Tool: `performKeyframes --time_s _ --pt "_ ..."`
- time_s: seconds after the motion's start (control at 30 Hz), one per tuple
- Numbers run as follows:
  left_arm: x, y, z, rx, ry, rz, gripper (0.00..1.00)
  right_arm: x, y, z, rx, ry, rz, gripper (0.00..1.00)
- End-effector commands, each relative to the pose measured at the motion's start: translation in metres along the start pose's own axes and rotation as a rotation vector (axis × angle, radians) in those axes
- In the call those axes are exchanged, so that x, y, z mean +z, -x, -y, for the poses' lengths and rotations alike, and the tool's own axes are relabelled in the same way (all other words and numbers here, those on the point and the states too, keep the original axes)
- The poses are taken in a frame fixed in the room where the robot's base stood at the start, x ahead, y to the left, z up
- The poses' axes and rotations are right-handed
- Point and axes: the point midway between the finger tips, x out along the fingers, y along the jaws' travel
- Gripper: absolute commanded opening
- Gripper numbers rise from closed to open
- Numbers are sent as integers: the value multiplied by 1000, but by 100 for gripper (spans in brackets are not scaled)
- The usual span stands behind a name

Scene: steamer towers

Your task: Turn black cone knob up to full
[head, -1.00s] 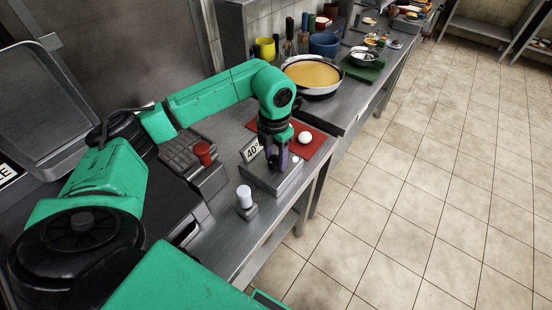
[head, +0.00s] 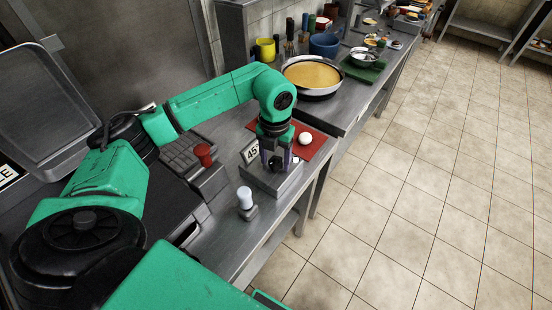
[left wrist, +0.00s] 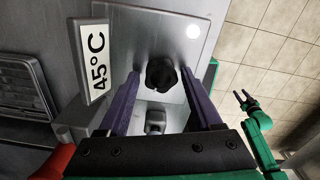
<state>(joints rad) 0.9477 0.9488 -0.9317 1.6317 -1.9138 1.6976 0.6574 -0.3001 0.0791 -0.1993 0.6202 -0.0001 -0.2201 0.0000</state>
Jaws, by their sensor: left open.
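The black knob (left wrist: 161,75) sits on a metal box, seen from above in the left wrist view. It has a lobed grip and a small pale mark near its lower edge. My left gripper (left wrist: 160,84) is open, with its purple fingers on either side of the knob; I cannot tell whether they touch it. In the head view the left gripper (head: 275,160) points down over the box (head: 277,184) and mostly hides the knob. A sign (left wrist: 95,57) beside the knob reads 45°C. A small green arm end (left wrist: 246,100), seemingly my right gripper, shows at the right.
A white round button or light (left wrist: 194,32) is on the box. A red knob (head: 204,153) and a white-topped knob (head: 245,196) stand nearby. A red mat (head: 318,138) with a white ball (head: 305,138) and a large pan (head: 313,77) lie beyond.

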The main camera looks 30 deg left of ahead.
Motion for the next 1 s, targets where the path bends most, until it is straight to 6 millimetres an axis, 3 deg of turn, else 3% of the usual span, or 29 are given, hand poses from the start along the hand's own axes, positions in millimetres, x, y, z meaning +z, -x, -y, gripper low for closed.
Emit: performKeyframes --time_s 0.1,0.37,0.67,0.93,1.0 --pt "0 1 1 -1 136 0 66 0 3 0 0 0 0 50" --pt "0 1 1 -2 157 1 66 0 3 0 0 1 0 50" --pt "0 2 3 -2 649 0 66 -1 12 0 0 1 0 50" --pt "0 1 2 -2 681 1 66 -1 12 0 0 1 0 50" --pt "0 2 3 -3 760 0 66 -1 15 0 0 1 0 50"
